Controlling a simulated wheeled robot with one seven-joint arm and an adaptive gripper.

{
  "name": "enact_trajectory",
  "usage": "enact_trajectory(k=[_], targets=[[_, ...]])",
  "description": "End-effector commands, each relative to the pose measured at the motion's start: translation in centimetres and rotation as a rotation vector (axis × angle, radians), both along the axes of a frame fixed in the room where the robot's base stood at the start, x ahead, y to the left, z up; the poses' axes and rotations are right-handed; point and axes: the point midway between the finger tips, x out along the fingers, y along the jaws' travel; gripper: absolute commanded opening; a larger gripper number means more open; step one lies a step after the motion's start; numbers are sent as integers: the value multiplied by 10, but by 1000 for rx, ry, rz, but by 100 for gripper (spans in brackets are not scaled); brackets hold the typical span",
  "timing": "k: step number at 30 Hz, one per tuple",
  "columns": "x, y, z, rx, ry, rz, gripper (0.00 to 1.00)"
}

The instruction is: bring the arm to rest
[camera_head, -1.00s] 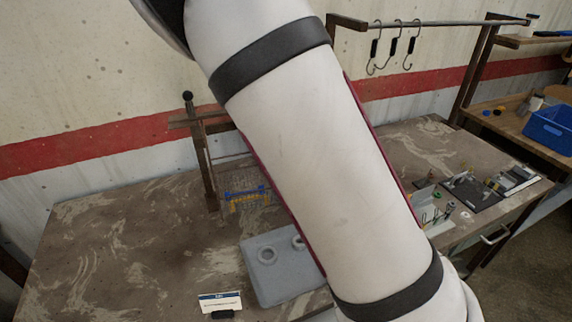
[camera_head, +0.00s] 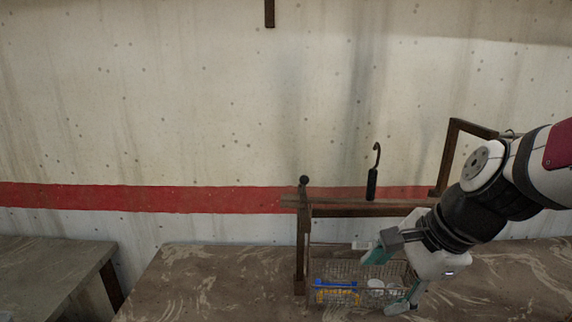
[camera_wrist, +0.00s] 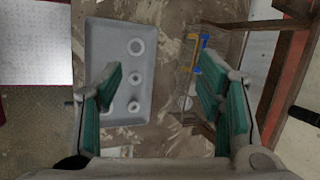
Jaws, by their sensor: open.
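My arm comes in from the right in the head view, bent downward. My gripper (camera_head: 385,281) is at its end, fingers apart, in front of the right part of a wire basket (camera_head: 345,268). In the wrist view the green-padded fingers of my gripper (camera_wrist: 163,95) are spread wide with nothing between them. Below them lie a grey tray (camera_wrist: 92,60) with round white rings and bare tabletop. Whether a finger touches the basket cannot be told.
A dark rack frame (camera_head: 301,240) with a rail stands by the basket, which holds blue and yellow items (camera_head: 335,291). A black-handled hook (camera_head: 372,182) shows above the rail; its support is unclear. The table's left part (camera_head: 210,285) is clear.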

Motion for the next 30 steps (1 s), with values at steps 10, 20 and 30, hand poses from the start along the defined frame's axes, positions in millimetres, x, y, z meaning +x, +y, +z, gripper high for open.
enact_trajectory(k=[10, 20, 30], targets=[[-88, -14, 56, -567, -300, 914, 61], [-117, -27, 66, -826, -313, 1225, 61], [-117, -26, 66, -824, -313, 1226, 61]])
